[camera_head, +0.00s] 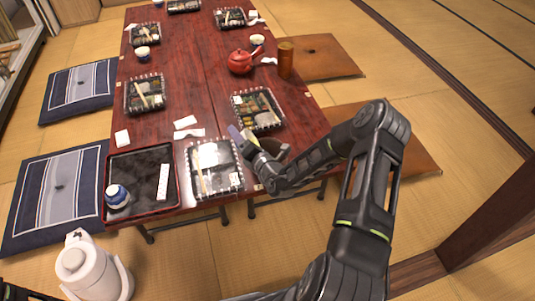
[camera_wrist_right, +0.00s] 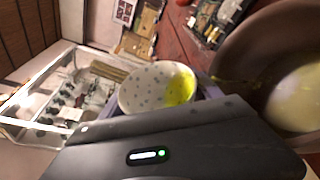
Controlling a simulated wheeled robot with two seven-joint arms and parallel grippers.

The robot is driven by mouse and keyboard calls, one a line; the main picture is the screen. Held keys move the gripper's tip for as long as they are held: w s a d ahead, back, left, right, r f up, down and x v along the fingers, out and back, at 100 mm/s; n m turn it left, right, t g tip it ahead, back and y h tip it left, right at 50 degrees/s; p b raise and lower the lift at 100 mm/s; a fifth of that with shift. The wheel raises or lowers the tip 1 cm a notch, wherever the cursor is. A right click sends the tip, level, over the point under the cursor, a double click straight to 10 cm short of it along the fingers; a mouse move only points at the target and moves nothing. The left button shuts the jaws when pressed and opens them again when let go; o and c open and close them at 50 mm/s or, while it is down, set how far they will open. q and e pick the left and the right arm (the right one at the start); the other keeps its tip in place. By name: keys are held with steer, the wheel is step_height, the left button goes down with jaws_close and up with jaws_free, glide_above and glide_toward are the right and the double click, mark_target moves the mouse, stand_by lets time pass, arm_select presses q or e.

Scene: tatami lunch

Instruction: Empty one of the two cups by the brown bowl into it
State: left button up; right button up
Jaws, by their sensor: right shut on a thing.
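My right gripper (camera_head: 246,138) is shut on a pale cup (camera_wrist_right: 150,88) with grey dots, near the right edge of the red table (camera_head: 190,60). In the right wrist view the cup is tilted, with yellow-green liquid at its right side. The brown bowl (camera_wrist_right: 262,50) is right beside the cup, and a thin yellowish streak runs from the cup's side toward it. Pale yellowish liquid shows inside the bowl. In the head view the bowl (camera_head: 278,150) is partly hidden behind my right gripper. I cannot make out a second cup beside it. My left gripper is out of view.
A clear-lidded lunch box (camera_head: 214,168) lies left of my right gripper, another (camera_head: 258,108) just beyond it. A black tray (camera_head: 135,165) holds a blue-and-white cup (camera_head: 117,195). A red teapot (camera_head: 240,62) and brown canister (camera_head: 286,60) stand farther back.

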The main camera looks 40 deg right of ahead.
mark_target(249, 131)
steer(key=shift+d+m+b, duration=0.1)
steer(key=shift+m+b, duration=0.2)
steer(key=shift+b, duration=0.15)
steer(key=shift+s+r+m+t+b, duration=0.1)
steer(key=shift+m+t+b, duration=0.25)
steer(key=shift+b, duration=0.45)
steer(key=shift+d+r+m, duration=0.1)
steer(key=shift+r+m, duration=0.15)
steer(key=shift+m, duration=0.1)
steer(key=shift+b, duration=0.45)
steer(key=shift+d+m+b, duration=0.1)
steer(key=shift+m+b, duration=0.2)
steer(key=shift+b, duration=0.2)
steer(key=shift+s+d+r+m+t, duration=0.15)
steer(key=shift+d+r+m+t, duration=0.15)
steer(key=shift+r+m, duration=0.25)
steer(key=shift+s+d+r+m+p, duration=0.15)
steer(key=shift+d+m+p, duration=0.1)
steer(key=shift+d+p, duration=0.15)
steer(key=shift+s+d+r+m+p, duration=0.1)
steer(key=shift+s+d+m+p, duration=0.1)
steer(key=shift+d+p, duration=0.15)
steer(key=shift+w+a+f+y, duration=0.1)
steer(key=shift+f+y, duration=0.2)
steer(key=shift+f, duration=0.05)
steer(key=shift+m, duration=0.3)
